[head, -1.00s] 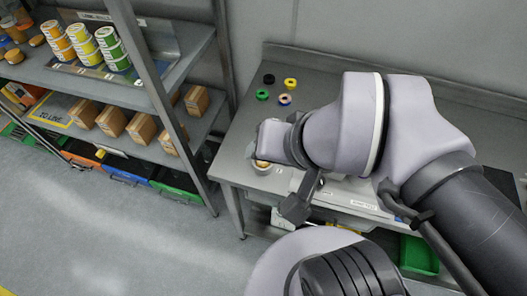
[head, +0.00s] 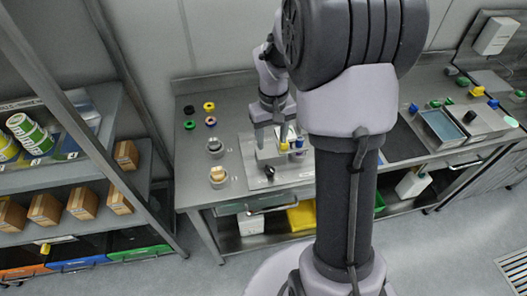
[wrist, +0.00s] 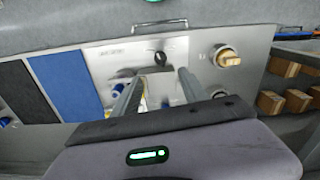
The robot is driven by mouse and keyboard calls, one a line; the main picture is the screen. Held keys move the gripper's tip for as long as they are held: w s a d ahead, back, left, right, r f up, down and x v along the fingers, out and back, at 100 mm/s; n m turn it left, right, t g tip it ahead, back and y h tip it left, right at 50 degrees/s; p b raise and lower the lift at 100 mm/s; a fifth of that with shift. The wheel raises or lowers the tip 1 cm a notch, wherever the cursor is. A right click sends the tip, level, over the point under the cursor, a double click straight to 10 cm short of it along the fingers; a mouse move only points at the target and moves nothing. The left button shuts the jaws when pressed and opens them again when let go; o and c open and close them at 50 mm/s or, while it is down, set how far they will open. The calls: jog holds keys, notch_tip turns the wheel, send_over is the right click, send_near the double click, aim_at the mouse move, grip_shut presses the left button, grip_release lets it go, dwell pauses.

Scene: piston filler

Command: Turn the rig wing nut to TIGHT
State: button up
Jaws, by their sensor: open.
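My gripper (head: 270,147) points down over the metal rig plate (head: 250,165) on the bench, with its two fingers apart. In the wrist view my gripper (wrist: 161,74) has nothing visible held between its fingertips. A small black knob-like part (head: 269,171) stands on the plate, just in front of the fingers; it also shows in the wrist view (wrist: 160,58), beyond the fingertips. I cannot tell for sure whether it is the wing nut. A dark flat shape lies behind the fingers and is partly hidden. The plate's labels are too small to read.
Two round fittings (head: 217,175) stand left of the plate, the nearer with a tan top. Several coloured rings (head: 209,106) lie behind them. Blue and yellow parts stand at the plate's right. A shelf rack (head: 130,185) stands left. My arm hides the bench middle.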

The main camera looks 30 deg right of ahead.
aim_at(270, 170)
notch_tip(270, 170, down, 16)
jog(key=b, duration=0.5)
jog(key=shift+w+r, duration=0.15)
grip_shut()
jog(key=shift+m+b, duration=0.65)
jog(key=shift+m, duration=2.15)
jog(key=shift+r, duration=0.1)
